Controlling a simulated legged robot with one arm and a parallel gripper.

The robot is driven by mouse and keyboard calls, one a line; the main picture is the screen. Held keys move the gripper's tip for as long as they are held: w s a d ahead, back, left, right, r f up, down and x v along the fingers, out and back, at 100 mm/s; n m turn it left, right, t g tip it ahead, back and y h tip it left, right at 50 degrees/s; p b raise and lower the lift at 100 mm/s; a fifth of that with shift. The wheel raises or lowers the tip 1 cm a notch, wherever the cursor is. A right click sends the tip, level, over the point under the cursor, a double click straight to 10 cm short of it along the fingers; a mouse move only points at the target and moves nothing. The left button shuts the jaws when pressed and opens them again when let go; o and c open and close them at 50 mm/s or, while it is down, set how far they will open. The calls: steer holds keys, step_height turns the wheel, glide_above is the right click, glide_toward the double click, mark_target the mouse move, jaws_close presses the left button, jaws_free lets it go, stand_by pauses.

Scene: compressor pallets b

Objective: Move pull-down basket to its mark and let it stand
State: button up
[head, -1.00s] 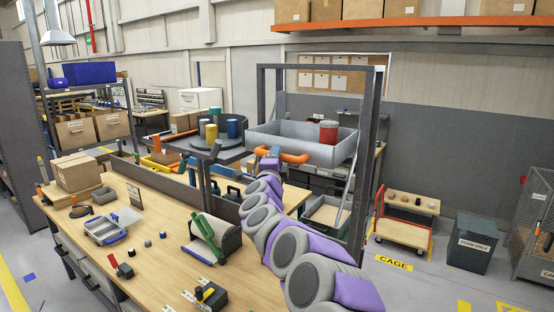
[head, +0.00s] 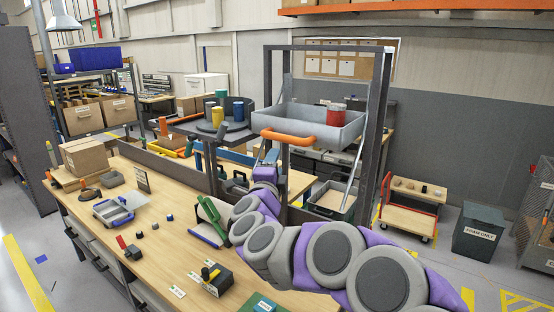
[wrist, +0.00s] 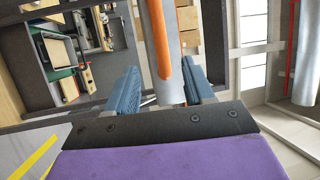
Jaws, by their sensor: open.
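The pull-down basket (head: 290,116) is a grey tray carried in a dark upright frame beyond the workbench, with an orange bar handle (head: 292,138) along its front. A red can (head: 335,115) stands in it. My gripper (head: 270,157) shows small in the head view, below the left part of the handle and apart from it. In the wrist view, its two blue fingers (wrist: 158,92) are spread. I cannot make out the basket's mark.
The workbench (head: 120,235) fills the front left, with a carton (head: 85,157), a tray (head: 113,211) and small tools on it. A round stand with coloured cylinders (head: 218,115) is left of the basket. A red cart (head: 405,215) and bin (head: 478,230) stand right on open floor.

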steer(key=shift+v, duration=1.05)
steer(key=s+a+f+n+g+y+b, duration=0.25)
steer(key=s+a+n+y, duration=0.35)
steer(key=a+n+y, duration=0.3)
steer(key=s+f+n+g+y+b, duration=0.3)
steer(key=s+f+n+g, duration=0.4)
steer(key=s+f, duration=0.4)
steer(key=s+d+f+n+g+h+b, duration=0.1)
steer(key=s+d+f+g, duration=0.3)
steer(key=s, duration=0.7)
steer(key=s+d+f+n+g+h+b, duration=0.1)
steer(key=s+d+f+g+h+b, duration=0.1)
steer(key=s+d+f, duration=0.7)
steer(key=s+d+f+n+g+h+b, duration=0.1)
steer(key=s+d+f+g, duration=0.4)
steer(key=s, duration=0.8)
steer(key=d+f+n+h, duration=0.1)
steer(key=d+h, duration=0.1)
steer(key=shift+s+f+g+h+b, duration=0.2)
steer(key=shift+s+g+h+b, duration=0.1)
steer(key=shift+g+h, duration=0.1)
